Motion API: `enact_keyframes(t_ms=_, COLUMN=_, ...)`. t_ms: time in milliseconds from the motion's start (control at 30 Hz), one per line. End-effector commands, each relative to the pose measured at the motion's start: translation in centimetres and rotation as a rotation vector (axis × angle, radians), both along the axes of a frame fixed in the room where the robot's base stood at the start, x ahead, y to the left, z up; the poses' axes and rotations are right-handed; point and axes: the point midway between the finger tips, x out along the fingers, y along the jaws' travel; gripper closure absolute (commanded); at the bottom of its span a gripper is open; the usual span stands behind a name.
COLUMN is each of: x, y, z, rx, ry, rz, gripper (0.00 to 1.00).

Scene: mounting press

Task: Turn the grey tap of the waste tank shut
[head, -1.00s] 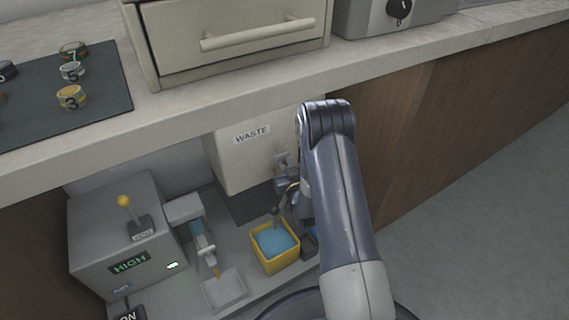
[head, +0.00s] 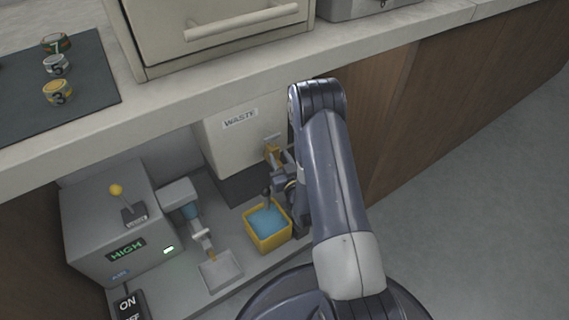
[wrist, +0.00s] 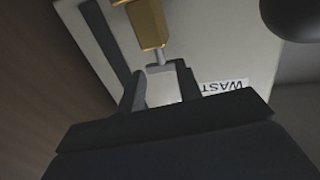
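The waste tank (head: 222,150) is a pale box labelled WASTE, under the counter. Its brass valve body (head: 272,152) shows on its right side in the head view, close to my gripper (head: 276,182). In the wrist view the brass body (wrist: 148,22) is at the top, with a thin stem leading to the grey tap handle (wrist: 163,90). The handle lies between the two dark fingers of my gripper (wrist: 162,88), which look closed against its sides. Part of the handle is hidden by the gripper body.
A yellow container with blue content (head: 267,226) stands below the tap, close to my gripper. A grey machine (head: 100,235) with a yellow-knobbed lever stands left. The counter edge (head: 215,82) overhangs above. Floor at the right is clear.

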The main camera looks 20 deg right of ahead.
Motion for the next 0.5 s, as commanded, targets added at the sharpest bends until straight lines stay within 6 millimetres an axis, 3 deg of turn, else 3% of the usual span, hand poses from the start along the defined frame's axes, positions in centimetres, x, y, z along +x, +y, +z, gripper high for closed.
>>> enact_keyframes(t_ms=200, x=-3.5, y=-0.4, z=0.1, rx=0.0, ry=0.003, rz=-0.001, gripper=0.67)
enact_keyframes(t_ms=500, x=-4.5, y=-0.5, z=0.0, rx=0.0, ry=-0.002, rz=-0.001, gripper=0.67)
